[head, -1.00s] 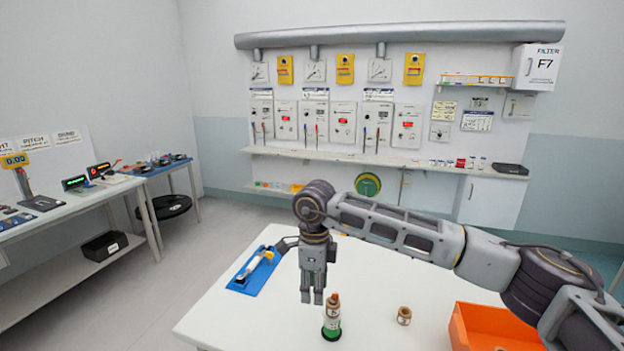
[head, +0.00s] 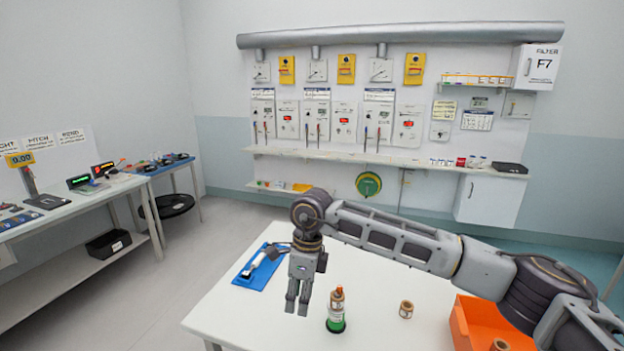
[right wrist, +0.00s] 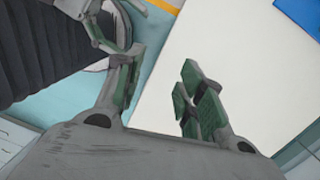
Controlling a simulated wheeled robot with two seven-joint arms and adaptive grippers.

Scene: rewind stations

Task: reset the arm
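My right arm reaches in from the right over the white table. My right gripper (head: 297,304) hangs fingers down, left of a green-based bottle-like item (head: 337,308) with an orange top. In the right wrist view, the right gripper (right wrist: 160,90) has its green-padded fingers apart, with nothing between them. The white tabletop (right wrist: 235,60) shows beyond them. My left gripper is not in view.
A blue mat (head: 241,279) with a white-handled tool lies at the table's far left. A small brown spool (head: 406,309) stands right of the bottle. An orange bin (head: 462,322) is at the right. Side benches stand left; a wall panel with gauges stands behind.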

